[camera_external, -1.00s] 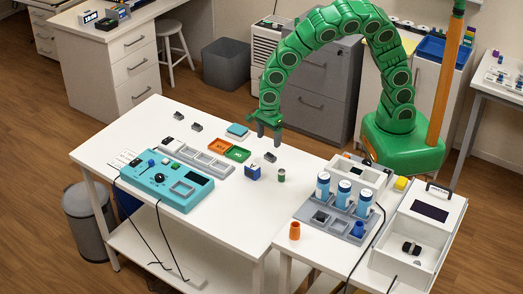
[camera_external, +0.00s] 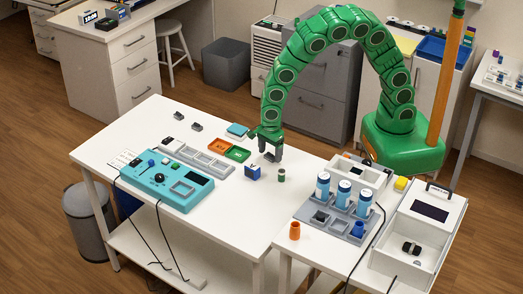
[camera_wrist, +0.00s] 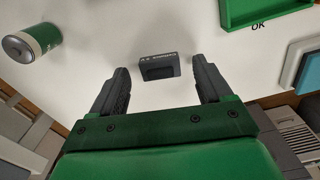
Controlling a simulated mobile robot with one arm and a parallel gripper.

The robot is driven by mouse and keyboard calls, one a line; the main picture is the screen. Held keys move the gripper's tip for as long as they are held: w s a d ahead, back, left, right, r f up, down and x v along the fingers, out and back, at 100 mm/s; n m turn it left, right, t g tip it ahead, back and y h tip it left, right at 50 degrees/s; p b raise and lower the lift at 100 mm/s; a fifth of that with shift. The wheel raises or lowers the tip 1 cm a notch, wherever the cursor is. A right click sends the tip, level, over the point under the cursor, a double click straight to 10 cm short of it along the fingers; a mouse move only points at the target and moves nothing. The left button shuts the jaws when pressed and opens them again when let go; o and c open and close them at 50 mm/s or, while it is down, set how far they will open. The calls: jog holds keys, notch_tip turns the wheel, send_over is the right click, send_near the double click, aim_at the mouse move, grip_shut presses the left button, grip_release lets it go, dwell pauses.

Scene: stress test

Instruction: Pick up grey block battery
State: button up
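A small dark grey block battery (camera_wrist: 160,72), with a darker recess and small lettering on it, lies on the white table top in the wrist view. My gripper (camera_wrist: 158,66) is open, with the block between its fingertips and a visible gap on each side. In the external view my gripper (camera_external: 271,155) is low over the table, its fingers pointing down. There the fingers largely hide the block. Whether the fingertips touch the table cannot be told.
A green cylindrical cell (camera_external: 281,175) and a blue block (camera_external: 253,173) stand close by. A green tray (camera_external: 237,154) and an orange tray (camera_external: 219,146) lie to the left. Two other small grey blocks, one here (camera_external: 196,127), lie further back.

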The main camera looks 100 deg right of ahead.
jog(key=c, duration=1.1)
jog(key=shift+r, duration=0.1)
jog(key=shift+r, duration=0.55)
notch_tip(320, 180, up, 2)
jog(key=shift+s+r, duration=0.1)
jog(key=shift+r, duration=0.1)
jog(key=s+r, duration=0.3)
jog(key=s, duration=0.1)
jog(key=s+r, duration=0.3)
jog(key=s, duration=0.2)
jog(key=s+d+r, duration=0.1)
jog(key=s+r, duration=0.2)
jog(key=s, duration=0.1)
jog(key=shift+s+r, duration=0.15)
jog(key=shift+s, duration=0.25)
